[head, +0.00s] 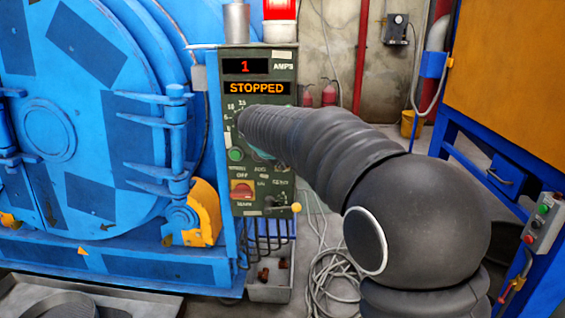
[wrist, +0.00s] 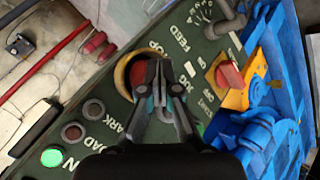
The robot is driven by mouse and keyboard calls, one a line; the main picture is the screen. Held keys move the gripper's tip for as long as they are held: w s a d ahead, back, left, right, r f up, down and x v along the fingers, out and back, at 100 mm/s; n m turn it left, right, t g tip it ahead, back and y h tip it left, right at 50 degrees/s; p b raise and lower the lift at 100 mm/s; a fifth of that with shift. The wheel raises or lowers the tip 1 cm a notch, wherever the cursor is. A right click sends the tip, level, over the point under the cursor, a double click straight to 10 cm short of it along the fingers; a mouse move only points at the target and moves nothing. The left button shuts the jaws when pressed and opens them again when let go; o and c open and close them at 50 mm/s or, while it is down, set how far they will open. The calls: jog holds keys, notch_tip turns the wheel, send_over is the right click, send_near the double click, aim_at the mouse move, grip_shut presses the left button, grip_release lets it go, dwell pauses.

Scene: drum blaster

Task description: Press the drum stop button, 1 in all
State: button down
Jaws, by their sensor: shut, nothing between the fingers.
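The drum stop button (wrist: 121,76), a reddish button in a round yellow surround, is on the green control panel in the wrist view. Its lettering is partly covered. My gripper (wrist: 153,68) is shut and empty, its tips in front of the button's right part; I cannot tell whether they touch it. In the head view my arm hides the button and most of the gripper. The green control panel (head: 225,110) shows there upright, its display (head: 256,88) reading STOPPED and the amps display (head: 245,66) reading 1.
A green lit button (wrist: 52,157) and a red rotary switch (wrist: 229,75) flank the stop button. The blue drum (head: 45,130) stands left of the panel. A red beacon (head: 279,10) sits on top. Loose cable (head: 325,275) lies on the floor; a blue frame (head: 480,175) is at right.

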jog(key=shift+s, duration=0.25)
jog(key=shift+s+a+b, duration=0.1)
jog(key=shift+s+b, duration=1.3)
jog(key=shift+s, duration=1.05)
jog(key=shift+f, duration=0.1)
jog(key=s+d+f+m+g+y, duration=0.15)
jog(key=s+d+f+g, duration=0.25)
jog(key=s+f, duration=0.55)
jog(key=s+d+r+m+p, duration=0.1)
jog(key=s+d+m, duration=0.1)
jog(key=s+d, duration=0.3)
jog(key=s+d+r+m+p, duration=0.1)
jog(key=s+d, duration=0.4)
jog(key=s, duration=0.7)
jog(key=s+d+r+m+p, duration=0.1)
jog(key=s+d+m+p, duration=0.2)
jog(key=s, duration=0.6)
jog(key=d+m, duration=0.2)
jog(key=shift+d+r+t+y, duration=0.2)
jog(key=shift+d+t+y, duration=0.15)
jog(key=shift+t, duration=0.05)
